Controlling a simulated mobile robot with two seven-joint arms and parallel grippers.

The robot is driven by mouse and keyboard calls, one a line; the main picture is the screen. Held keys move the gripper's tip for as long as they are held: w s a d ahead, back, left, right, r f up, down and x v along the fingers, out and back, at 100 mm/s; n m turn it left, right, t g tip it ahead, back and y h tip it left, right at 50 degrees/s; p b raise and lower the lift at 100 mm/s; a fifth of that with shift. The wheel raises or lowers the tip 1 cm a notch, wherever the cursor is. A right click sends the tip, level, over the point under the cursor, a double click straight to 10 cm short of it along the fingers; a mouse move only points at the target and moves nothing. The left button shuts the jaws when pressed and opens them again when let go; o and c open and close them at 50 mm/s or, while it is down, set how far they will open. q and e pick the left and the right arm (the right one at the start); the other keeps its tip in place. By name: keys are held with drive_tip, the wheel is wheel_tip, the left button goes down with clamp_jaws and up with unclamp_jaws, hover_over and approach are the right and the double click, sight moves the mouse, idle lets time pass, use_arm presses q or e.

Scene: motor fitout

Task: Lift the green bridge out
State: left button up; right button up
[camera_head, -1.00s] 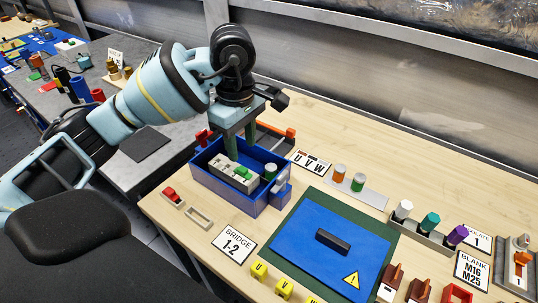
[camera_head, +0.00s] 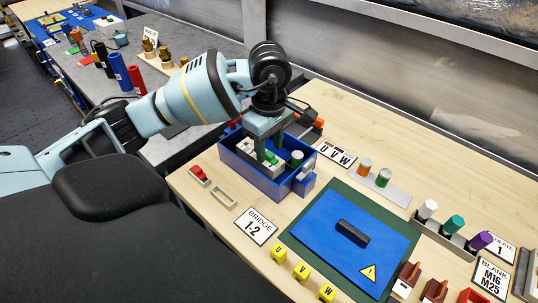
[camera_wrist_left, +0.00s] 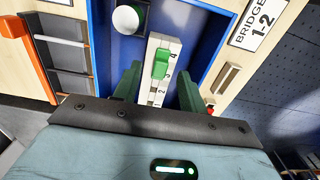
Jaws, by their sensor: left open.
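The green bridge (camera_head: 271,157) sits on a white numbered terminal block (camera_wrist_left: 153,92) inside the open blue motor box (camera_head: 262,181). In the left wrist view the bridge (camera_wrist_left: 160,64) lies beside the numbers 3 and 4. My left gripper (camera_head: 267,147) is open and empty, pointing down into the box. Its two green-grey fingers (camera_wrist_left: 158,88) stand on either side of the block, slightly off the bridge along its length in the wrist view. I cannot tell whether they touch the block. My right gripper is not in view.
In front are a red piece in a holder (camera_head: 199,175), an empty holder (camera_head: 223,197) and the BRIDGE 1-2 card (camera_head: 257,226). A blue cover plate (camera_head: 318,240) lies to the right.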

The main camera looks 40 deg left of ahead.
sight(269, 154)
use_arm(q)
drive_tip(key=shift+f, duration=0.8)
drive_tip(key=shift+c, duration=0.3)
clamp_jaws()
drive_tip(key=shift+r, duration=0.1)
wheel_tip(269, 154, up, 10)
